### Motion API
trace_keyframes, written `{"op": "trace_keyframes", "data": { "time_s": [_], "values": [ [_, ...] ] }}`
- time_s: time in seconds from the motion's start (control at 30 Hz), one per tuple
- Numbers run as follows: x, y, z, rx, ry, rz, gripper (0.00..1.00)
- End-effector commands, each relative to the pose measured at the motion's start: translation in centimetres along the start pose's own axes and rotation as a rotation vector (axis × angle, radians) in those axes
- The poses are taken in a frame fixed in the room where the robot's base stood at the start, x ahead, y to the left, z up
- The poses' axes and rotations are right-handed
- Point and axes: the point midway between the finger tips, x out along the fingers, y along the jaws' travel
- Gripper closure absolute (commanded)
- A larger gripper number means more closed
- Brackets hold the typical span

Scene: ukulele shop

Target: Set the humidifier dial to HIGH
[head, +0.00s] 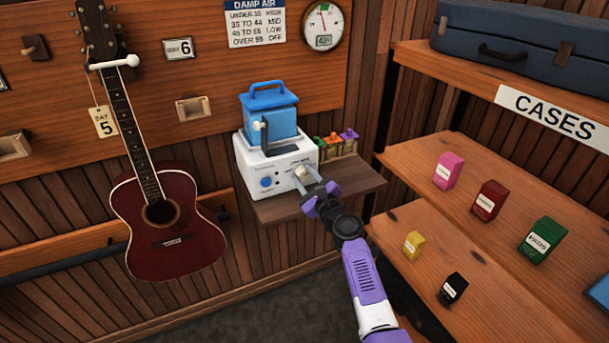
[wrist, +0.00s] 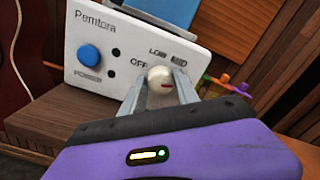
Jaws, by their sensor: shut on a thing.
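The humidifier (head: 245,160) is a white box with a blue tank (head: 270,122) on top, standing on a small wooden shelf. Its pale round dial (head: 301,171) is on the right of the front panel; it also shows in the wrist view (wrist: 160,76). A short red mark shows on the dial's right side in the wrist view. OFF is printed left of the dial, and LOW and MID above it. I cannot read HIGH; a finger covers part of the panel on the right. My gripper (head: 313,188) is shut on the dial, one finger on each side.
A blue power button (wrist: 89,58) is left of the dial. A red guitar (head: 170,250) hangs at left. Shelves with small boxes (head: 543,238) are at right. A gauge and a DAMP AIR chart (head: 255,22) hang above.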

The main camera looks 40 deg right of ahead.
Motion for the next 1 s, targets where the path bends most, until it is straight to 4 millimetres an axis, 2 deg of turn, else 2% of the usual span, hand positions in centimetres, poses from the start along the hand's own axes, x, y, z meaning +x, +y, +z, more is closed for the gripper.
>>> {"op": "trace_keyframes", "data": {
  "time_s": [0.3, 0.77, 0.8, 0.87, 1.0],
  "values": [
    [-0.04, 0.00, -0.16, 0.087, 0.003, 0.000, 1.00],
    [-0.05, 0.02, -0.20, 0.097, 0.003, 0.000, 1.00],
    [-0.05, 0.02, -0.20, 0.097, 0.003, 0.000, 0.55],
    [-0.04, 0.01, -0.18, 0.097, 0.002, 0.000, 0.44],
    [-0.02, 0.00, -0.11, 0.096, 0.002, 0.000, 0.42]
  ]
}}
